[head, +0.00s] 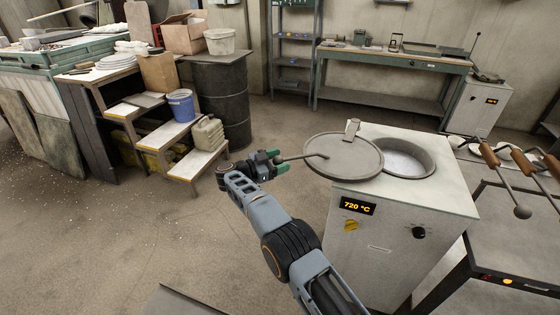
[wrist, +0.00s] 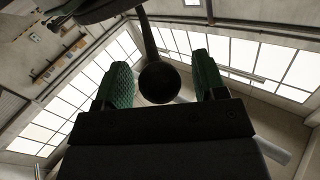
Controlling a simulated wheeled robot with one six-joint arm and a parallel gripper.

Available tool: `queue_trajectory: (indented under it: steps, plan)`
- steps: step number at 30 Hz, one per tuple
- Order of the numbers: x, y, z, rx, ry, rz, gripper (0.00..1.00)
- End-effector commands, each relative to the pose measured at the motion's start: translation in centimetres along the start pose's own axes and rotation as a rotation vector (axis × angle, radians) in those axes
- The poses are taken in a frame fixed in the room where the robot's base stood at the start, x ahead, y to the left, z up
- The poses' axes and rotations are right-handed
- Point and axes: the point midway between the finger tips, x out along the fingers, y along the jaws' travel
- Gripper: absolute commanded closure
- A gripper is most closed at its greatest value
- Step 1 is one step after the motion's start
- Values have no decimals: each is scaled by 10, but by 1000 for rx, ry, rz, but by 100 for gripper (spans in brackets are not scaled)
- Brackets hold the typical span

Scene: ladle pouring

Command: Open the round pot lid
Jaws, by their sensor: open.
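The round grey pot lid (head: 343,168) is swung to the left of the pot, and its left part overhangs the furnace's side. A hinge post (head: 352,128) stands at its back edge. The pot opening (head: 408,160) is largely uncovered, with a pale grey inside. The lid's rod handle (head: 300,157) points left. My gripper (head: 278,161) is at the handle's outer end. In the wrist view the dark ball end (wrist: 159,82) shows between the two green fingers, with gaps on both sides. The fingers are open; the exact depth of the ball between them is unclear.
The white furnace (head: 400,215) reads 720 °C and has knobs on its front. Ladles with wooden handles (head: 523,162) are at the right by a dark table. Wooden steps (head: 165,135) with a blue bucket and a dark drum (head: 220,95) stand left. The floor between is clear.

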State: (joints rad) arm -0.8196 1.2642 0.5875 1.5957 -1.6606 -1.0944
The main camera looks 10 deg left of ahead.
Motion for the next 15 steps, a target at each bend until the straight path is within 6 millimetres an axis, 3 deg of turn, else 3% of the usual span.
queue_trajectory:
  steps: [5, 15]
  plan:
    - [-4, 0, 1, 0, 0, 0, 36]
    - [-54, 0, 2, 1, 0, 0, 36]
